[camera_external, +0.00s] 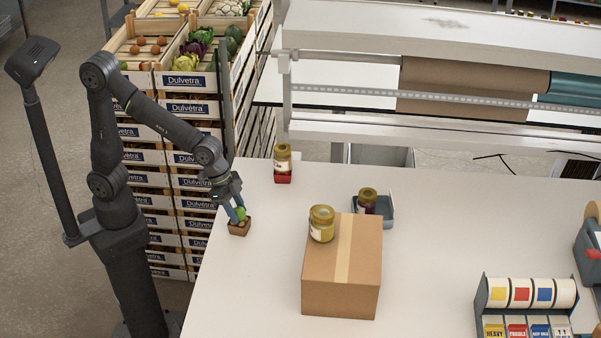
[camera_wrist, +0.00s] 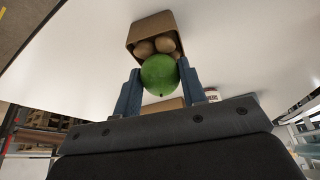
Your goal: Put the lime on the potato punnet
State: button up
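The green lime (camera_wrist: 160,74) sits between the two blue fingertips of my gripper (camera_wrist: 159,84) in the wrist view. In the external view the lime (camera_external: 240,212) shows at the tip of my gripper (camera_external: 236,213). The brown potato punnet (camera_wrist: 150,26) holds several potatoes (camera_wrist: 155,46) and lies just beyond the lime in the wrist view. In the external view the punnet (camera_external: 239,228) stands on the table's left side, directly below the lime. The fingers appear closed against the lime's sides. I cannot tell whether the lime touches the potatoes.
A cardboard box (camera_external: 341,275) with a jar (camera_external: 322,224) on top stands right of the punnet. Another jar (camera_external: 282,158) stands in a red tray behind, and one (camera_external: 367,200) in a blue-grey tray (camera_external: 388,212). A label dispenser (camera_external: 527,300) is at front right. The table's left edge is close.

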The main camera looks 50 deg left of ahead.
aim_at(239, 209)
jog(key=o, duration=0.4)
jog(key=shift+r, duration=0.1)
jog(key=v, duration=1.2)
jog(key=x, duration=1.2)
jog(key=shift+f, duration=0.25)
notch_tip(239, 209, up, 3)
jog(key=shift+r, duration=0.65)
